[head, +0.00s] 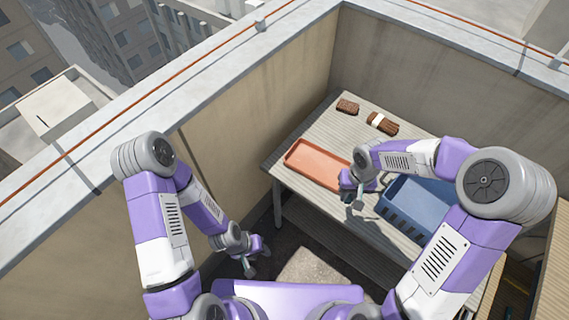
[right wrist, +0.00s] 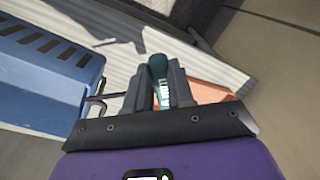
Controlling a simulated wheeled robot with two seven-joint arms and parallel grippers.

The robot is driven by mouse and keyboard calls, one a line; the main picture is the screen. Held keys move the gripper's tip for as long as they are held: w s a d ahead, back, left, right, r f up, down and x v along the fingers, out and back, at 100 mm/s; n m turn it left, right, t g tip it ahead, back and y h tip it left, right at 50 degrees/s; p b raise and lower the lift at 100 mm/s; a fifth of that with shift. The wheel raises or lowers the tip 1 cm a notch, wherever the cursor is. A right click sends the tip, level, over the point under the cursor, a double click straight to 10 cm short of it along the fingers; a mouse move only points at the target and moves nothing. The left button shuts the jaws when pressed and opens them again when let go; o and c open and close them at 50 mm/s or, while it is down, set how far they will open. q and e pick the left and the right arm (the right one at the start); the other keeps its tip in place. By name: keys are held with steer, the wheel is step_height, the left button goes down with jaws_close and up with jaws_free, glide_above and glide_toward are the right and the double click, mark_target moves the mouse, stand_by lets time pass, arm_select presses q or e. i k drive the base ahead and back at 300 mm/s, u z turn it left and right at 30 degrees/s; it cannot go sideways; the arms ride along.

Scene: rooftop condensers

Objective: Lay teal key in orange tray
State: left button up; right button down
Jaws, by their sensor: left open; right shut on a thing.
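The teal key (right wrist: 159,75), with a white marking on its side, is held between the fingers of my right gripper (right wrist: 162,88) in the right wrist view. In the head view my right gripper (head: 357,200) is above the bench, just right of the orange tray's near right end; the key is too small there to make out. The shallow orange tray (head: 318,166) lies on the bench and looks empty where visible. It also shows in the right wrist view (right wrist: 210,92), partly hidden behind a finger. My left gripper (head: 252,264) is open and empty, low, left of the bench.
A blue slotted crate (head: 425,205) stands on the slatted bench (head: 300,130) right of my right gripper; it also shows in the right wrist view (right wrist: 50,55). Two brown block-like things (head: 347,106) (head: 382,123) lie at the back. Walls enclose the bench behind.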

mark_target(327, 172)
steer(key=u, duration=2.05)
steer(key=k, duration=0.9)
steer(key=z, duration=0.95)
steer(key=i, duration=1)
steer(key=z, duration=0.05)
